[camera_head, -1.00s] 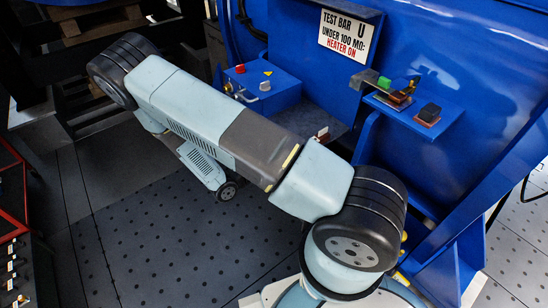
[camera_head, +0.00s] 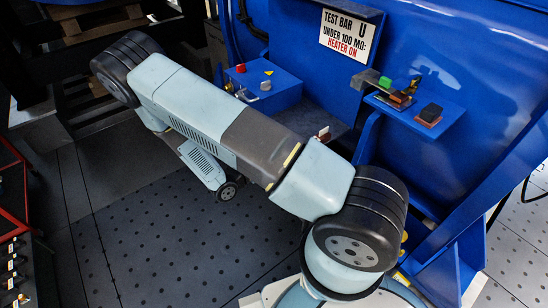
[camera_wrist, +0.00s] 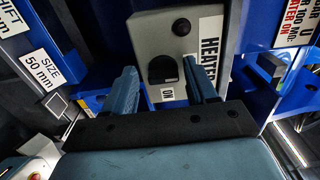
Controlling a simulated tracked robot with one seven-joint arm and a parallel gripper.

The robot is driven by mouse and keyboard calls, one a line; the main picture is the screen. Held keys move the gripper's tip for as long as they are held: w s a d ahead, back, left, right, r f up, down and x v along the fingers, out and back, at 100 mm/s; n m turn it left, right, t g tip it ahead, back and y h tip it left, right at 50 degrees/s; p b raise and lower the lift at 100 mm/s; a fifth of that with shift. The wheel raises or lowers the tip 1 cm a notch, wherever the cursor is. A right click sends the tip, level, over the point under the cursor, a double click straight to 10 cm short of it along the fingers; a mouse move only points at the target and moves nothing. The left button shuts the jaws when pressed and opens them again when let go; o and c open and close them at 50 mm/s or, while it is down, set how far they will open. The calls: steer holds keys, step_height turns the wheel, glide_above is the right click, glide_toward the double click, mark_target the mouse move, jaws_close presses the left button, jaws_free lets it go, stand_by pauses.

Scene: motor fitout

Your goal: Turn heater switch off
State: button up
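The grey heater box (camera_wrist: 150,42) stands straight ahead in the wrist view, with a vertical HEATER label (camera_wrist: 209,45) on its right side. A black rotary switch (camera_wrist: 163,68) sits on its face, with an ON label (camera_wrist: 167,94) below it. My gripper (camera_wrist: 160,67) is open, one blue finger to the left of the switch and one to the right. In the picture the switch shows between the fingers; I cannot tell whether they touch it. The heater box and my gripper are not visible in the head view.
A round black knob (camera_wrist: 181,27) is above the switch. A sign (camera_head: 349,36) reads HEATER ON under 100 MΩ. A blue box (camera_head: 284,92) with a red button and a blue shelf (camera_head: 440,112) with small blocks stand on the blue machine.

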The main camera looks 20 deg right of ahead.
steer(key=shift+o, duration=0.3)
steer(key=v, duration=1.3)
steer(key=shift+a, duration=0.35)
steer(key=shift+s, duration=0.15)
steer(key=s+d+r+m+g+y, duration=0.1)
steer(key=d+r+m+g+y, duration=0.2)
steer(key=r+m, duration=0.5)
steer(key=d+r+m+g+y, duration=0.2)
steer(key=d+r+m+y, duration=0.1)
steer(key=r+m, duration=0.55)
steer(key=s+d+r+m+g+y, duration=0.1)
steer(key=d+r+m+g+y, duration=0.4)
steer(key=r, duration=0.6)
steer(key=s+d+r+m+t+y, duration=0.1)
steer(key=s+r+m+t+y, duration=0.2)
steer(key=r+m, duration=0.6)
steer(key=s+d+r+m+t+y, duration=0.2)
steer(key=s+r+m+t+y, duration=0.1)
steer(key=s+r+m+t, duration=0.4)
steer(key=shift+s+r+m, duration=1.15)
steer(key=shift+s+r, duration=0.15)
steer(key=shift+s, duration=0.35)
